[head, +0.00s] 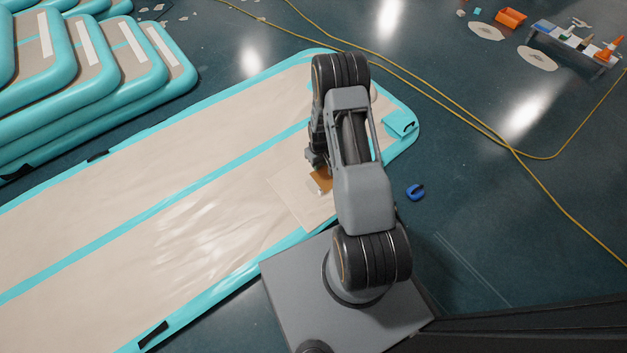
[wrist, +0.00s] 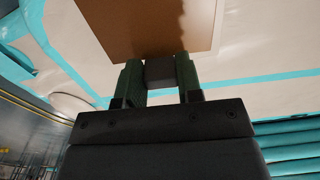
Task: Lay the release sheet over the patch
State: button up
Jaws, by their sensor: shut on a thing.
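My gripper (wrist: 159,78) has its two green fingers closed on a small grey block at the edge of a brown sheet (wrist: 135,30), which I take for the release sheet. In the head view only a small brown part of the sheet (head: 320,177) shows beside my arm, above the track. A pale square (head: 290,192), seemingly the patch area, lies on the beige inflatable track (head: 120,190) below it. My arm hides part of this square. In the wrist view I cannot tell whether the sheet touches the surface.
Stacked turquoise-edged tracks (head: 110,75) stand at upper left. Yellow hoses (head: 455,115) cross the floor at right. A blue object (head: 415,192) lies on the floor beside the track. An orange bin (head: 510,18) and a low bench with tools (head: 575,45) are at upper right.

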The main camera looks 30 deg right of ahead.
aim_at(326, 168)
jog(key=f, duration=0.1)
jog(key=s+d+f, duration=0.1)
jog(key=d+f, duration=0.1)
jog(key=f, duration=0.1)
jog(key=shift+s, duration=0.35)
jog(key=shift+w+a+f+b, duration=0.35)
jog(key=shift+w+f+b, duration=1.3)
jog(key=shift+w+f, duration=0.65)
jog(key=shift+w+a+f+b, duration=0.3)
jog(key=shift+w+f+b, duration=1.3)
jog(key=shift+w+f, duration=0.7)
jog(key=shift+w+a+f+b, duration=0.35)
jog(key=shift+w+f+b, duration=1.45)
jog(key=shift+f, duration=0.85)
jog(key=shift+w+f, duration=0.1)
jog(key=shift+w, duration=0.05)
jog(key=shift+f, duration=0.55)
jog(key=o, duration=0.9)
